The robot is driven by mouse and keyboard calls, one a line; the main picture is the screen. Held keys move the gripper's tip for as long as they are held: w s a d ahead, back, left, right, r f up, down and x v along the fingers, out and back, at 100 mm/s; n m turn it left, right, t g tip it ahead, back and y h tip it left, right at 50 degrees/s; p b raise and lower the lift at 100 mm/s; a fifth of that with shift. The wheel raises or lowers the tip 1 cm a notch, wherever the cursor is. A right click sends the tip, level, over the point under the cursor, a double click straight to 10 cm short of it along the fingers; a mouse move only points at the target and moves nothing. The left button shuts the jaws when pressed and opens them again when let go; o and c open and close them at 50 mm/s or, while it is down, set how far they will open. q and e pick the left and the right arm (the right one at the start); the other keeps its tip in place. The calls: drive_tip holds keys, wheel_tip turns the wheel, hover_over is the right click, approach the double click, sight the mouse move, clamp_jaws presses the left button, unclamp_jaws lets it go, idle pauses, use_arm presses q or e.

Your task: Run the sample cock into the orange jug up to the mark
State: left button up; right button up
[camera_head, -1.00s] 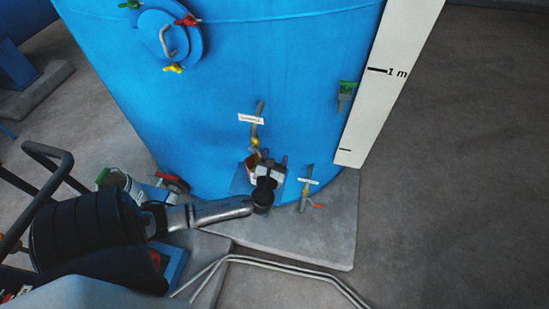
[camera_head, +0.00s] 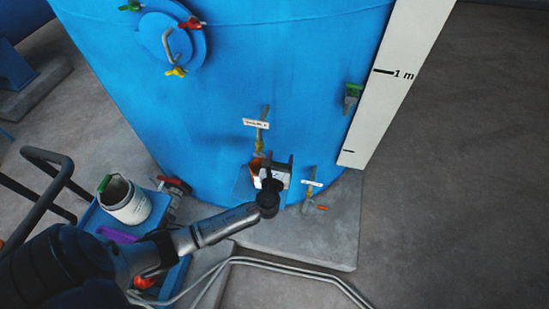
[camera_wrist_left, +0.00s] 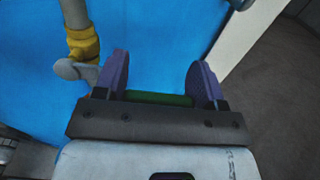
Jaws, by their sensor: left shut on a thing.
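The sample cock (camera_head: 259,146), with a yellow collar and a grey pipe, hangs on the blue vessel under a white label. In the left wrist view its yellow collar (camera_wrist_left: 83,46) and grey lever show at upper left. My left gripper (camera_head: 272,178) is at the vessel's foot, just below and right of the cock. A small part of the orange jug (camera_head: 256,164) shows at the gripper, under the cock. In the left wrist view the purple fingers of the left gripper (camera_wrist_left: 160,85) have a green bar (camera_wrist_left: 160,99) between them, apparently the jug's handle. The jug's mark and contents are hidden.
A second labelled cock (camera_head: 308,189) with an orange lever is close right of my gripper. A white pail (camera_head: 124,201) stands on a blue trolley at left. A white scale board (camera_head: 376,110) and pale pipes (camera_head: 290,266) border the clear floor.

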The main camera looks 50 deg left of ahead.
use_arm(q)
drive_tip(key=shift+r, duration=0.1)
drive_tip(key=o, duration=1)
drive_tip(key=v, duration=1.4)
drive_tip(key=shift+b, duration=0.35)
